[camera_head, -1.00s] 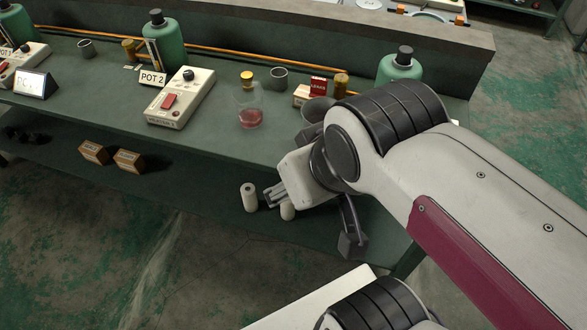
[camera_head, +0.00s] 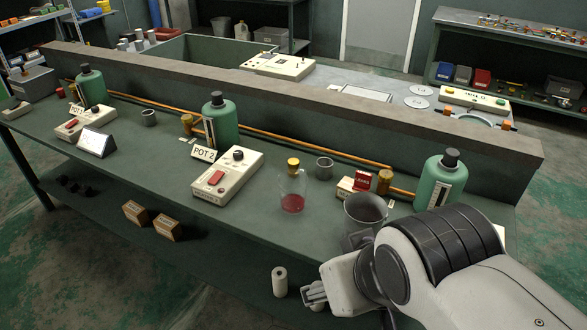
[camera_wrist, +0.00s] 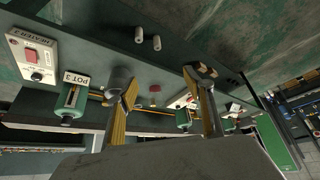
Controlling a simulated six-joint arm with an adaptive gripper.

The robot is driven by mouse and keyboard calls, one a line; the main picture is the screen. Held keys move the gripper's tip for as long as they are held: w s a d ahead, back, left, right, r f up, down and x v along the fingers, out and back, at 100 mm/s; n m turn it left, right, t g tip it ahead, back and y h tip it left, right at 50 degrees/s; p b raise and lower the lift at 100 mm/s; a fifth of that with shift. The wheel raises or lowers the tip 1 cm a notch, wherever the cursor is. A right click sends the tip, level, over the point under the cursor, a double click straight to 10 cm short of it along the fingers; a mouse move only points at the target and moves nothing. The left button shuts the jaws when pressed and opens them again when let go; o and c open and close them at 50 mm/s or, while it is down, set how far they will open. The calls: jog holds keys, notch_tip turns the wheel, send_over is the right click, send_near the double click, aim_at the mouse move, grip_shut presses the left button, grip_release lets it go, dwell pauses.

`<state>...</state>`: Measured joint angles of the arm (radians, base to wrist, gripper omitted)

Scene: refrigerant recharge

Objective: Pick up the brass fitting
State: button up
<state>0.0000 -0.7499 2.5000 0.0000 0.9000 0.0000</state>
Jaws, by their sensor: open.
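I cannot tell for sure which thing is the brass fitting. A short brass-coloured cylinder (camera_head: 384,181) stands at the right end of the copper pipe, behind a small box with a red label. A similar brass piece (camera_head: 187,122) stands left of the middle green bottle. A glass flask (camera_head: 292,200) with red liquid has a gold-coloured top (camera_head: 293,163). My gripper (camera_wrist: 157,80) is open and empty in the wrist view, its fingers wide apart, with the bench beyond them. In the head view my gripper is at the bench's front edge, partly hidden by my wrist.
Green bottles (camera_head: 219,118) and a white control box (camera_head: 228,176) stand on the bench. A grey metal cup (camera_head: 365,212) is close behind my wrist. A small grey cup (camera_head: 324,168) is beside the flask. White rolls (camera_head: 280,282) and cardboard boxes (camera_head: 167,228) sit on the lower shelf.

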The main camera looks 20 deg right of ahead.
jog(key=shift+c, duration=0.6)
jog(key=w+d+r, duration=0.1)
jog(key=w+r, duration=0.1)
jog(key=w, duration=0.5)
jog(key=w+d+r, duration=0.1)
jog(key=w+r, duration=0.2)
jog(key=w, duration=0.5)
jog(key=m+h, duration=0.1)
jog(key=m, duration=0.1)
send_over(293, 164)
jog(key=s+a, duration=0.1)
jog(key=s, duration=0.2)
notch_tip(293, 164, down, 25)
jog(key=shift+w+d+f+t, duration=0.15)
jog(key=shift+f+t, duration=0.25)
jog(key=shift+f, duration=0.3)
jog(key=shift+x, duration=1.3)
